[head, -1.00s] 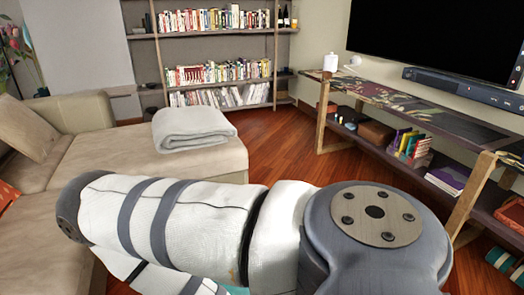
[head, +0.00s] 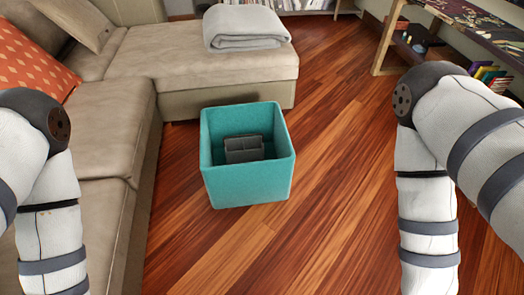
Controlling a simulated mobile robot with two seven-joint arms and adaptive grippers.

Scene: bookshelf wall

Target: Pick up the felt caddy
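A grey divided holder, which looks like the felt caddy (head: 244,150), sits inside an open teal bin (head: 248,187) on the wooden floor. The bin's walls stand around it, and its lower part is hard to make out. My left arm shows at the left edge and my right arm at the right. Both grippers are outside the picture, below its lower edge, so neither is seen near the caddy or bin.
A beige sofa (head: 185,55) runs along the left and behind the bin, with a folded grey blanket (head: 243,28) on it. A low console shelf (head: 470,25) with books stands at the back right. The floor (head: 335,150) right of the bin is clear.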

